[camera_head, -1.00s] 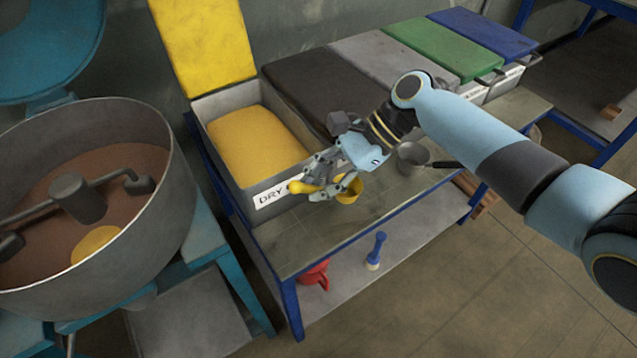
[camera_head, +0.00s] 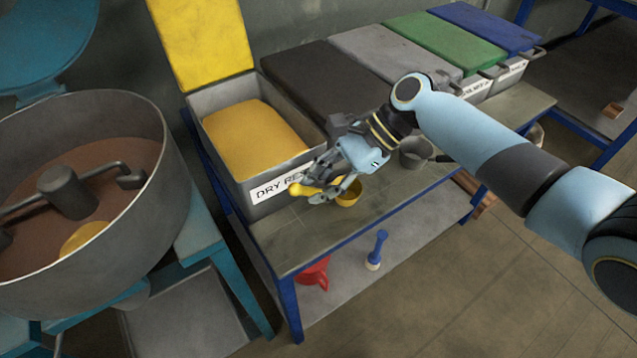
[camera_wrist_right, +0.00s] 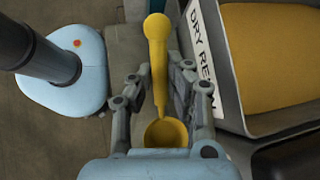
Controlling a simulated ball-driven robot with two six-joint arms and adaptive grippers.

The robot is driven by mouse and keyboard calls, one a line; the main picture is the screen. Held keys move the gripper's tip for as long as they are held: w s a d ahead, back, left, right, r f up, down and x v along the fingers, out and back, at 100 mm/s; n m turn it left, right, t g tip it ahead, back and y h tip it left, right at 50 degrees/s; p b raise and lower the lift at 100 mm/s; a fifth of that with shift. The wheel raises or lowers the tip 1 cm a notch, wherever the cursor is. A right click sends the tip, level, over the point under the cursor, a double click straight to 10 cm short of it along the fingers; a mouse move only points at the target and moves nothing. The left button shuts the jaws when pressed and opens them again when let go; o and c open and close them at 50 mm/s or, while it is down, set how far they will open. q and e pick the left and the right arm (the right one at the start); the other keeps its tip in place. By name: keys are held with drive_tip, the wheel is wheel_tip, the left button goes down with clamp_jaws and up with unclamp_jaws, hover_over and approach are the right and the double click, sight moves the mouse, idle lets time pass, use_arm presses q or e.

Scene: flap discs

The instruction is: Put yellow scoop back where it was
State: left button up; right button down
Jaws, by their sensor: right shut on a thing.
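The yellow scoop shows in the head view with its bowl (camera_head: 348,191) just above or on the table and its knobbed handle end (camera_head: 300,189) poking out to the left. My right gripper (camera_head: 328,190) is shut on the scoop's handle. In the right wrist view, the scoop's handle (camera_wrist_right: 158,60) runs between the fingers of my right gripper (camera_wrist_right: 160,90), with the bowl (camera_wrist_right: 166,133) close to the palm. Whether the bowl touches the tabletop (camera_head: 300,245) I cannot tell. My left gripper is not in view.
The open bin (camera_head: 272,191) labelled DRY RE… holds yellow powder (camera_head: 255,138), right beside the gripper. A grey metal pot (camera_head: 414,153) stands on the table to the right. A large mixing pan (camera_head: 150,225) stands at left. The front of the tabletop is clear.

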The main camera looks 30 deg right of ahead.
drive_tip(key=shift+f, duration=0.25)
drive_tip(key=c, duration=1.2)
unclamp_jaws()
drive_tip(key=v, duration=1.2)
